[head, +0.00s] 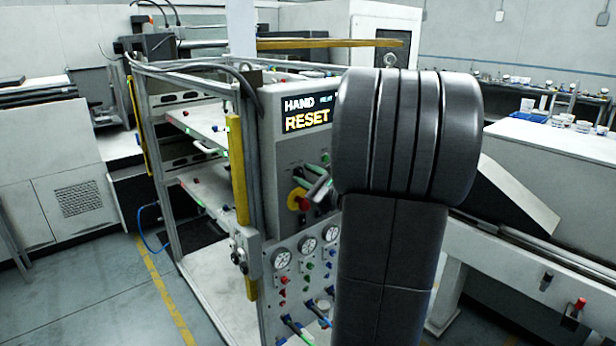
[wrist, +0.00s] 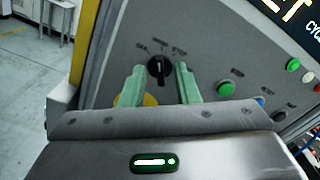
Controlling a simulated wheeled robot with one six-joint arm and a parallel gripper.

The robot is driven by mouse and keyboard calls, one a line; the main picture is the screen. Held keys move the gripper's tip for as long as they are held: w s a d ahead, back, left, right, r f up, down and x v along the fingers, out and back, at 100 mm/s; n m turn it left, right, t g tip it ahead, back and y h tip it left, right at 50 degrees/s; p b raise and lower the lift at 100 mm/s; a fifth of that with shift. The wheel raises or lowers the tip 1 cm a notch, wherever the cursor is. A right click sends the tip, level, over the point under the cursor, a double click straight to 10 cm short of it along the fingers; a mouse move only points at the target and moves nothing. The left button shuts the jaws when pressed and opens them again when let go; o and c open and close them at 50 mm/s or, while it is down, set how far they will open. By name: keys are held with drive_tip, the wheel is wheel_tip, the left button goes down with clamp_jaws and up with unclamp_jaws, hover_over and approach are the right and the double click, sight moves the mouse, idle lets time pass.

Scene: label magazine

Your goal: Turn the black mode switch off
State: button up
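The black mode switch (wrist: 159,70) is a round knob on the grey control panel (head: 283,150), with a white mark pointing roughly up. The small labels around it are too blurred to read surely. My gripper (wrist: 160,75) is open, with its two green fingers on either side of the knob and a visible gap on both sides. Whether the tips reach the knob's depth I cannot tell. In the head view, my gripper (head: 312,172) is at the panel, and my arm hides the panel's right part; the knob is not clear there.
A red emergency stop on a yellow disc (head: 299,201) sits just below my gripper; its yellow disc (wrist: 149,100) shows behind the fingers. Green buttons (wrist: 225,88) are to the right. The display (head: 307,114) reads HAND and RESET. Gauges (head: 307,245) and valves are below.

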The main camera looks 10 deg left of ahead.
clamp_jaws()
drive_tip(key=shift+f+b, duration=0.15)
drive_tip(key=shift+b, duration=0.35)
drive_tip(key=shift+f+n+b, duration=0.1)
drive_tip(key=shift+n+b, duration=0.3)
drive_tip(key=n+b, duration=0.1)
drive_tip(key=b, duration=0.1)
drive_tip(key=n+b, duration=0.1)
drive_tip(key=b, duration=0.2)
drive_tip(key=shift+f+n, duration=0.2)
drive_tip(key=shift+n, duration=0.1)
drive_tip(key=n+b, duration=0.2)
drive_tip(key=b, duration=0.2)
drive_tip(key=shift+r+n+b, duration=0.1)
drive_tip(key=shift+n+b, duration=0.2)
drive_tip(key=shift+r+n+b, duration=0.15)
drive_tip(key=shift+n+b, duration=0.35)
drive_tip(key=shift+b, duration=0.2)
drive_tip(key=shift+r, duration=0.1)
